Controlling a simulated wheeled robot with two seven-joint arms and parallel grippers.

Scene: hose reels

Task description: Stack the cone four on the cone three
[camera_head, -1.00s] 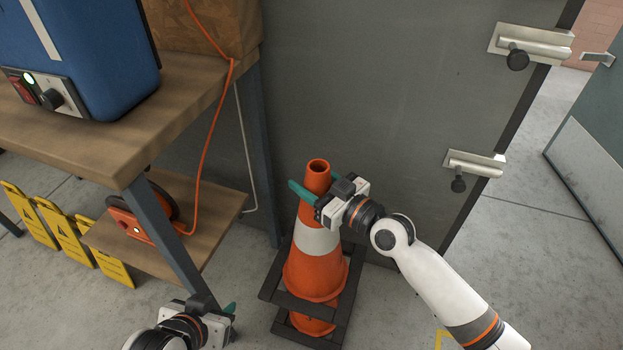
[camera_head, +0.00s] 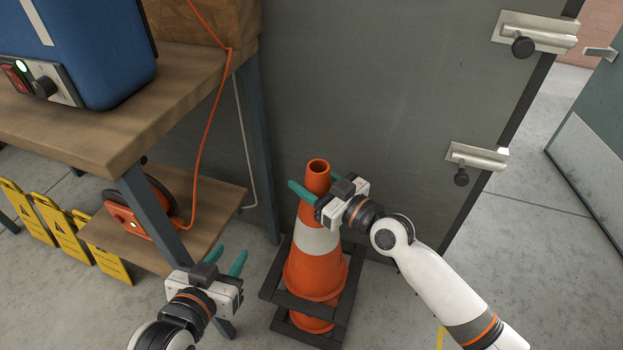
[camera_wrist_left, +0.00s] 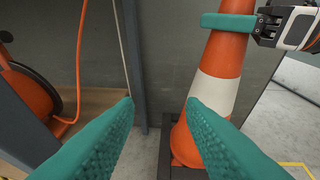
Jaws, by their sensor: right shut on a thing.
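An orange cone with a white band (camera_head: 318,240), seemingly cone four, is upright beside the bench. My right gripper (camera_head: 312,193) is shut on it near its top. Below its dark square base, a lower orange cone (camera_head: 312,325), seemingly cone three, shows with another dark base. The upper cone hides most of it, and a gap separates the two bases. My left gripper (camera_head: 237,262) is open and empty, left of the cones. The left wrist view shows the banded cone (camera_wrist_left: 213,95) ahead, beyond the left fingers, with a right-gripper finger across it.
A wooden workbench (camera_head: 110,140) with a blue case (camera_head: 95,50) stands at left. An orange hose reel (camera_head: 140,210) sits on its lower shelf, its hose hanging down. Yellow floor signs (camera_head: 70,235) stand at far left. A grey panel (camera_head: 400,100) stands behind the cones.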

